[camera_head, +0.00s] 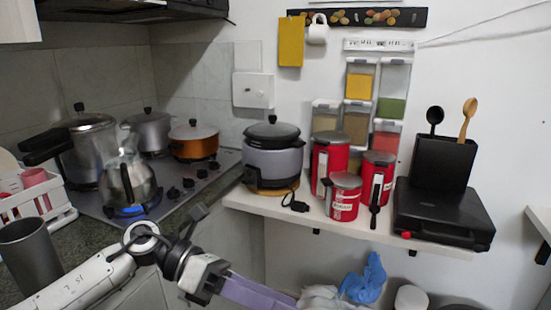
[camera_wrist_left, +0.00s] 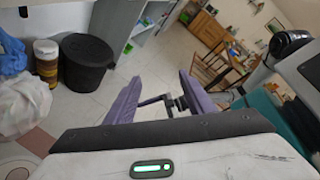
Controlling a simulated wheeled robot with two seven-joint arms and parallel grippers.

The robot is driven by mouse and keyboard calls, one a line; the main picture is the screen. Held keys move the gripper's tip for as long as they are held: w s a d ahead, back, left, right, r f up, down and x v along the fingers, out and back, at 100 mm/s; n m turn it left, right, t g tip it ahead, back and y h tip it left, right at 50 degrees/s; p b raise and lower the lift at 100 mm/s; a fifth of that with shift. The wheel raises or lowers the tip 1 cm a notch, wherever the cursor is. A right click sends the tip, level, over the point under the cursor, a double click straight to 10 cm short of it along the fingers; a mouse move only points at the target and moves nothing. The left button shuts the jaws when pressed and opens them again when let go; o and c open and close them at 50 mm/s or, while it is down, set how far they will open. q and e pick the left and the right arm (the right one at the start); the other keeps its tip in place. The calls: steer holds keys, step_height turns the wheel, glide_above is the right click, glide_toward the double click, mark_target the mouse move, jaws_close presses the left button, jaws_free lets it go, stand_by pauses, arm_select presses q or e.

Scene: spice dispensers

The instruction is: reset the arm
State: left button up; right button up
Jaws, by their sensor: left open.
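My left arm comes in from the lower left in the head view. Its left gripper (camera_head: 262,293) has purple fingers that point right, low in front of the shelf. In the left wrist view the two purple fingers of the left gripper (camera_wrist_left: 160,88) stand apart with nothing between them. Spice dispensers hang on the wall in the head view, among them one with yellow contents (camera_head: 360,84) and one with green contents (camera_head: 393,90). They are well above and apart from the gripper. My right gripper is not in view.
A white shelf (camera_head: 400,238) holds a rice cooker (camera_head: 272,160), red canisters (camera_head: 330,160) and a black grill (camera_head: 440,212). A stove with a kettle (camera_head: 128,185) and pots is at left. A black bin (camera_wrist_left: 86,62) stands on the floor.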

arm_select(q)
steer(key=d+r+n+t+h, duration=0.2)
steer(key=d+n+t+h, duration=0.2)
steer(key=n+h, duration=0.3)
steer(key=w+a+f+n+t+y, duration=0.2)
steer(key=a+f+n+t+y, duration=0.5)
steer(key=n, duration=0.7)
steer(key=w+a+f+n+t+y, duration=0.2)
steer(key=a+f+n+t+y, duration=0.2)
steer(key=f+n+t, duration=0.7)
steer(key=s+a+f+n+g+y, duration=0.3)
steer(key=s+a+f+n+g, duration=0.2)
steer(key=s+f+n, duration=0.2)
steer(key=s+a+f+n+g+y, duration=0.4)
steer(key=s+f+n, duration=0.3)
steer(key=s+f, duration=0.5)
steer(key=shift+s+a+g+y, duration=0.3)
steer(key=shift+s+a+g, duration=0.1)
steer(key=shift+g, duration=0.2)
